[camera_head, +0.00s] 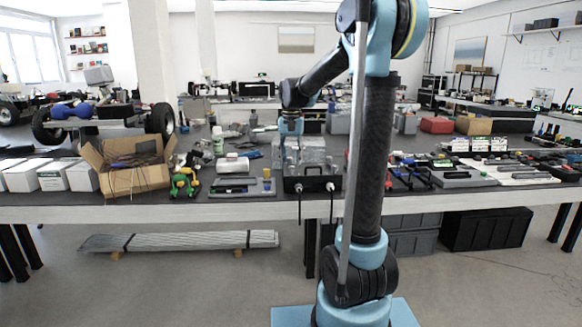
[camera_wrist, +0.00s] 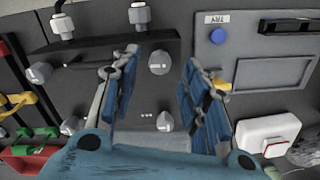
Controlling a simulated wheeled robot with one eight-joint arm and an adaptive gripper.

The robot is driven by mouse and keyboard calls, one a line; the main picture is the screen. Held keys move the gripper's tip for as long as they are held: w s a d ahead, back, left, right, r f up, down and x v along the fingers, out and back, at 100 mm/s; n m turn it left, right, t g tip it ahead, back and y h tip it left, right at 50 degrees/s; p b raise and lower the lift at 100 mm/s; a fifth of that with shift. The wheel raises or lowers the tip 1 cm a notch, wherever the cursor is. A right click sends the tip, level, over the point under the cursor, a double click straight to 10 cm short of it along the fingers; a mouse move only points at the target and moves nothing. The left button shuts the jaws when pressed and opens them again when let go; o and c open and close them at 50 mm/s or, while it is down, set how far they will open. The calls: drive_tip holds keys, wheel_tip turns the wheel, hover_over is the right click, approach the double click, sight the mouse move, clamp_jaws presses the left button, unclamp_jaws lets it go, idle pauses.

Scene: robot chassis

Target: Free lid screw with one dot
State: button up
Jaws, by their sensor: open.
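In the wrist view, a dark lid plate (camera_wrist: 150,92) carries several pale grey screws. One screw (camera_wrist: 159,62) lies between my open fingertips in the picture, with no clear contact. Another screw (camera_wrist: 165,121) is lower, with small pale marks like three dots (camera_wrist: 146,115) beside it. Two more screws are at the left, an upper one (camera_wrist: 40,72) and a lower one (camera_wrist: 70,125). I cannot make out which screw bears one dot. My left finger hides part of the plate. My gripper (camera_wrist: 158,60) is open and empty, with blue ribbed fingers. In the head view, the dark box (camera_head: 312,184) stands below my gripper.
Two cable connectors (camera_wrist: 62,25) (camera_wrist: 139,17) stand at the plate's top edge. A grey panel with a blue button (camera_wrist: 218,36) lies right, above a white box (camera_wrist: 268,132). Red, yellow and green clamps (camera_wrist: 20,100) lie left. The bench (camera_head: 230,208) is crowded, with an open carton (camera_head: 133,178).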

sight(291, 169)
drive_tip(key=shift+f, duration=1.5)
clamp_jaws()
